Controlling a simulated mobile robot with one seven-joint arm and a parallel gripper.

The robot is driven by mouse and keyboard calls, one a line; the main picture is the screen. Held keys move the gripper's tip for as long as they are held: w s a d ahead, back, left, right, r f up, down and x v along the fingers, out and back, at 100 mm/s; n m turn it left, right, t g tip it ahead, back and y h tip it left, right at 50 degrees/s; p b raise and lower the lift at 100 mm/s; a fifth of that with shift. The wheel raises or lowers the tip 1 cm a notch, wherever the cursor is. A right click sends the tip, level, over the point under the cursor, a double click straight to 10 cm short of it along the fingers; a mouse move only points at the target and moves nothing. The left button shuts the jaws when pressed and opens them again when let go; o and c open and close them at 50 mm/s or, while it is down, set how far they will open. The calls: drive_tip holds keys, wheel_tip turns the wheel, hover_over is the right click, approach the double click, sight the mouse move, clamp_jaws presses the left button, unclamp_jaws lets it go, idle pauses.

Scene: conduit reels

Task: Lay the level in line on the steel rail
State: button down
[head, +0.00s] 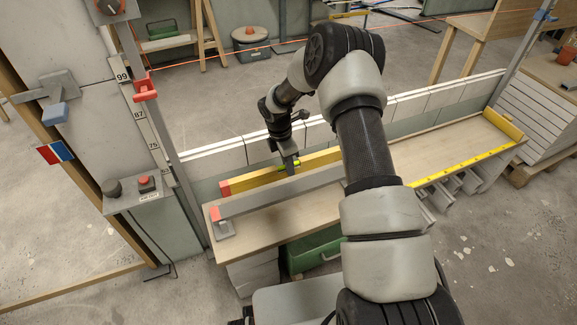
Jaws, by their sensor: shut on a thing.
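The level (255,181) is a long yellow bar with a red end cap at its left end. My gripper (290,168) is shut on it, coming down from above near its middle. A small bright green spot shows beside the fingers. The steel rail (270,197) is a grey bar with a red left end, standing along the plank. The level shows just behind the rail in the picture, roughly parallel to it. I cannot tell whether they touch or how high the level is. My arm hides the right parts of both.
The wooden plank (245,243) carries the rail. A yellow rule (440,178) lies along its front edge, and a yellow piece (503,125) stands at its right end. A low white block wall (215,158) runs behind. A green crate (312,255) is below.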

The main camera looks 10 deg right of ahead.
drive_tip(key=shift+f+b, duration=2.25)
drive_tip(key=shift+f, duration=1.5)
drive_tip(key=shift+f, duration=0.2)
drive_tip(key=c, duration=1.5)
unclamp_jaws()
drive_tip(key=shift+c, duration=0.2)
